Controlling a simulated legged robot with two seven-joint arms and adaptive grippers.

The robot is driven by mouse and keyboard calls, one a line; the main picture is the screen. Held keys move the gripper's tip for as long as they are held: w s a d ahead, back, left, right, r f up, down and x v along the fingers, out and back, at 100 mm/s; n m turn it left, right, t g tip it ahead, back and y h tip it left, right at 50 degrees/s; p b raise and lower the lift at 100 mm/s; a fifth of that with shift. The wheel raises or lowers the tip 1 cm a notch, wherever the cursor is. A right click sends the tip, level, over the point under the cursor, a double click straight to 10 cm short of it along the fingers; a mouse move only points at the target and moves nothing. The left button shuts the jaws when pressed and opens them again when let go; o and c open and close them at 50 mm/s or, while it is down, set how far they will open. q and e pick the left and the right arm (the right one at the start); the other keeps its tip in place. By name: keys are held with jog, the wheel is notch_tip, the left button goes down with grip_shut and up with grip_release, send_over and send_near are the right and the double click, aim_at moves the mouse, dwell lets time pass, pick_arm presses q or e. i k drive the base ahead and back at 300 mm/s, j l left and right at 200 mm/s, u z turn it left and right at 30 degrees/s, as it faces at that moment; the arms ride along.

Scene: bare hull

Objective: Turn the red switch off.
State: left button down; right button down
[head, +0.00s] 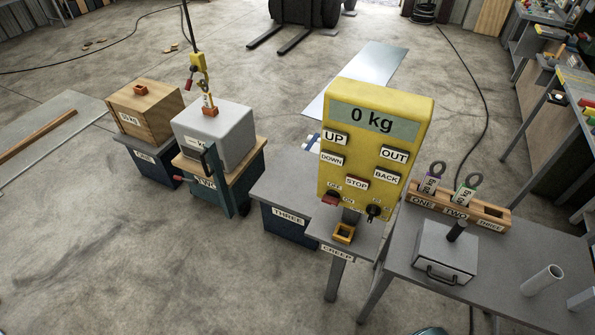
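The red switch (331,199) is a small red lever low on the left of the yellow control panel (400,100). Small labels sit beside it, one above and one to its right, too small to read surely. The lever appears to stick out to the lower left; I cannot tell firmly which setting it is in. A black switch (374,211) sits to its right on the same panel. The panel's display reads 0 kg, with UP, DOWN, OUT, BACK and STOP buttons. Neither of my grippers shows in the head view.
A yellow square socket (344,233) stands below the panel on a small grey stand. A grey table (400,250) to the right holds a metal box (444,255) and a wooden rack (485,210). A hook (197,62) hangs above a grey block (215,130) on the left.

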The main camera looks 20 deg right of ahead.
aim_at(332, 197)
jog(key=z, duration=1.3)
